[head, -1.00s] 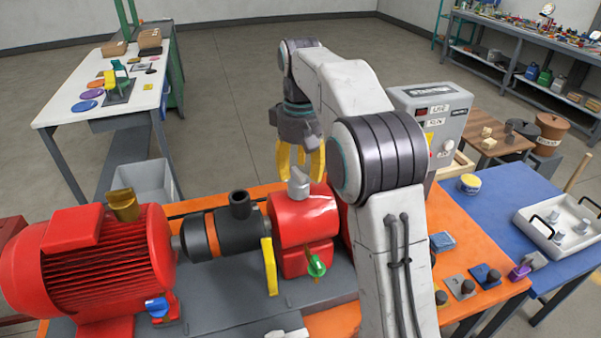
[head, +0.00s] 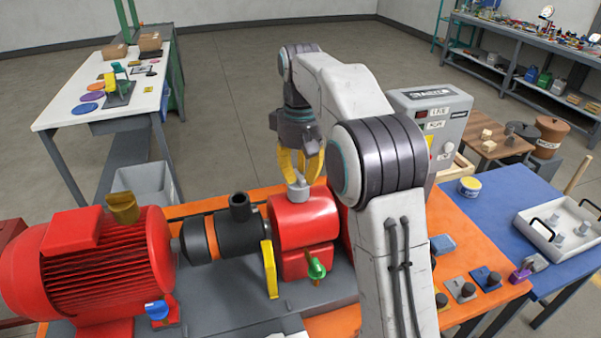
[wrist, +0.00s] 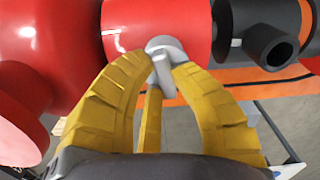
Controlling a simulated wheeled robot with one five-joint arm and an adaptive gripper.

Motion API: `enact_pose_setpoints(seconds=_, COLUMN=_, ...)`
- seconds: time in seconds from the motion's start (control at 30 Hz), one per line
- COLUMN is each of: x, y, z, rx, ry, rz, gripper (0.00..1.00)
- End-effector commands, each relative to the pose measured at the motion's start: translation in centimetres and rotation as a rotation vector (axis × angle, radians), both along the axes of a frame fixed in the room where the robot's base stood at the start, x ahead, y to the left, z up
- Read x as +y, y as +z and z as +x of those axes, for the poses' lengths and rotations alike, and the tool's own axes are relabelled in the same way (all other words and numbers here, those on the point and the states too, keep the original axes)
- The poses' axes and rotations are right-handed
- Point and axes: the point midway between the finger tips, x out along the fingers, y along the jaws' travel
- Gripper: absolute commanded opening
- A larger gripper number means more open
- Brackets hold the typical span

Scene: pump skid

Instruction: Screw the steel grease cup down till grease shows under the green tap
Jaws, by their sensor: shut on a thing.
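The steel grease cup (head: 298,191) stands on top of the red pump housing (head: 304,219). My gripper (head: 299,181) has its yellow fingers closed around the cup's upper part from above. In the wrist view the grey cup (wrist: 164,46) sits between the fingertips of my gripper (wrist: 160,62), against the red housing. The green tap (head: 316,268) is on the lower front of the housing, below the cup. I cannot make out any grease under the tap.
The black coupling section (head: 238,220) and red motor (head: 100,262) are to the left. A yellow lever (head: 269,268) stands close left of the tap. A grey control box (head: 437,125) is behind my arm on the right. A blue table (head: 510,205) holds a white tray (head: 530,222).

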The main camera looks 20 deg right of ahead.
Motion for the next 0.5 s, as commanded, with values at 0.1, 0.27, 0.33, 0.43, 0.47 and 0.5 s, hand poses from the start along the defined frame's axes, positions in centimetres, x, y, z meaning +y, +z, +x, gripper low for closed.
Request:
enact_pose_setpoints(seconds=0.1, x=0.01, y=-0.02, z=0.0, rx=0.0, ry=0.0, rz=0.0, gripper=0.0)
enact_pose_setpoints(seconds=0.27, x=0.01, y=0.0, z=-0.01, rx=0.001, ry=-0.007, rz=0.0, gripper=0.0)
enact_pose_setpoints(seconds=0.33, x=0.01, y=0.04, z=-0.01, rx=0.001, ry=-0.022, rz=0.0, gripper=0.0)
enact_pose_setpoints(seconds=0.43, x=0.0, y=0.11, z=-0.03, rx=0.002, ry=-0.059, rz=0.0, gripper=0.0)
enact_pose_setpoints(seconds=0.47, x=0.01, y=0.13, z=-0.05, rx=0.002, ry=-0.074, rz=0.0, gripper=0.0)
enact_pose_setpoints(seconds=0.5, x=0.01, y=0.14, z=-0.08, rx=0.003, ry=-0.098, rz=0.0, gripper=0.0)
